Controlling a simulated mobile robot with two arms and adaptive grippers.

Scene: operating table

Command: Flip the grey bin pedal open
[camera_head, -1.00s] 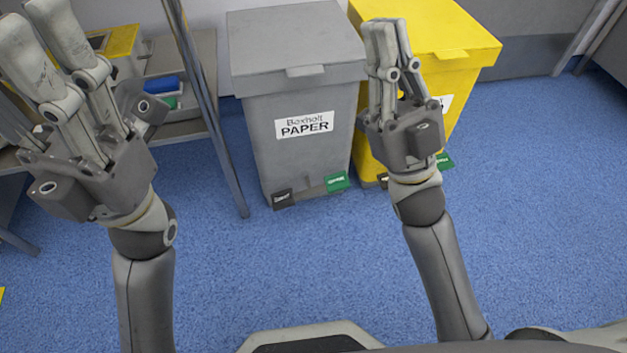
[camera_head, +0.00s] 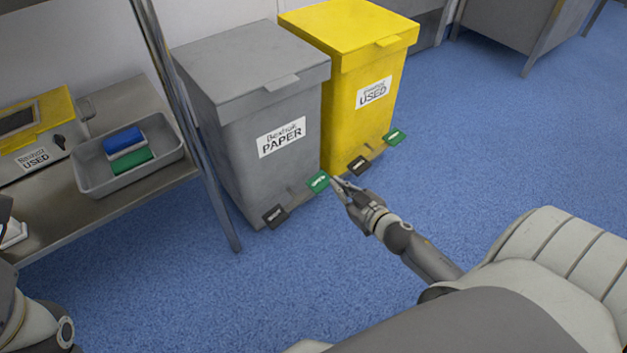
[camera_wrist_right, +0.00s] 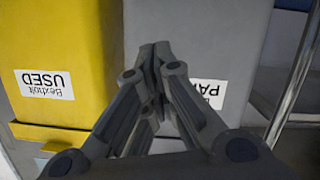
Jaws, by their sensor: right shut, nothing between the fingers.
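The grey bin (camera_head: 235,160), labelled PAPER, stands upright with its lid shut. At its foot is a pedal bar with a green end (camera_head: 318,181) and a black end (camera_head: 275,215). My right gripper (camera_head: 336,182) is shut and empty, low down, with its fingertips just right of the green end. I cannot tell whether they touch it. In the right wrist view, the shut fingers (camera_wrist_right: 158,55) point between the yellow bin and the grey bin (camera_wrist_right: 190,30); the pedals are not clear there. Only part of my left arm shows at the lower left; its gripper is out of view.
A yellow bin (camera_head: 365,125) labelled USED stands close behind and right of the grey bin, with its own pedal. A shelf rack (camera_head: 115,200) with a tray (camera_head: 165,160) and a yellow-lidded box (camera_head: 35,125) is at left.

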